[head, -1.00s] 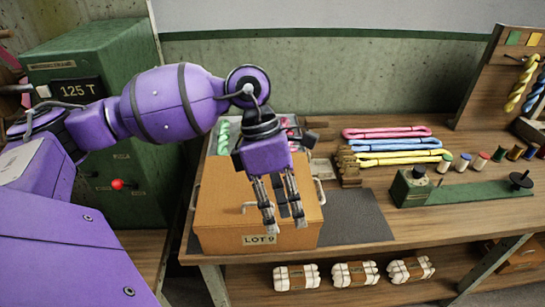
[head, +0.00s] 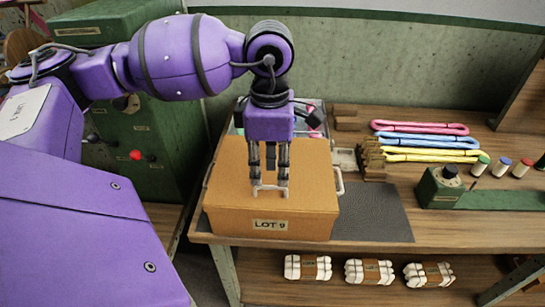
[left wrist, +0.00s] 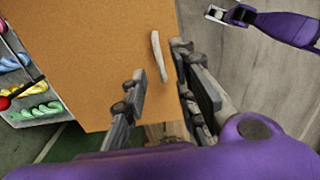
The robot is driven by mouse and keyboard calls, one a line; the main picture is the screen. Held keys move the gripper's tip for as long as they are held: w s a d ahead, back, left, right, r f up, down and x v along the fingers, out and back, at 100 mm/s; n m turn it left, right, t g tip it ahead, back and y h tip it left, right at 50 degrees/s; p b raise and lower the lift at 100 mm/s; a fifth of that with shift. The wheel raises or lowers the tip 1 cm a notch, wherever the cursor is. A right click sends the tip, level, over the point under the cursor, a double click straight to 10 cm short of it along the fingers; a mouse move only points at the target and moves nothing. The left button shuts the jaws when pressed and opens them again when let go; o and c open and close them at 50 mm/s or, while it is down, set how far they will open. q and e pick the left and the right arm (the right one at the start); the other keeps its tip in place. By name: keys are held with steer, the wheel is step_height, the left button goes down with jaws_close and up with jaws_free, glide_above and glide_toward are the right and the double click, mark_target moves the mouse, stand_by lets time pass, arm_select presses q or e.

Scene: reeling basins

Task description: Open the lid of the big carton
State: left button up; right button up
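The big carton (head: 232,221) is a brown box labelled LOT 9 at the front of the bench. Its lid (head: 231,172) lies flat and looks closed, with a pale handle (head: 268,188) near the front edge. My left gripper (head: 269,186) points down over the lid, its two fingers apart, one toward each end of the handle. In the left wrist view the lid (left wrist: 95,60) fills the upper middle, and the handle (left wrist: 158,57) shows between the open fingers; contact cannot be told.
Coloured skeins (head: 425,142) and spools (head: 501,167) lie to the right. A green cabinet (head: 150,175) stands left. White bundles (head: 369,271) sit on the lower shelf.

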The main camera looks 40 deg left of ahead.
arm_select(q)
step_height(320, 180, down, 4)
steer(key=shift+b, duration=0.8)
steer(key=shift+f+b, duration=0.55)
steer(key=shift+f, duration=0.45)
arm_select(e)
steer(key=shift+s+a+f, duration=0.1)
steer(key=shift+s+f, duration=0.1)
steer(key=shift+f, duration=0.6)
steer(key=shift+s+f, duration=0.2)
steer(key=shift+f, duration=0.55)
arm_select(q)
steer(key=shift+c, duration=0.6)
arm_select(e)
steer(key=shift+s, duration=0.1)
arm_select(q)
jaws_close()
arm_select(e)
steer(key=shift+s, duration=0.1)
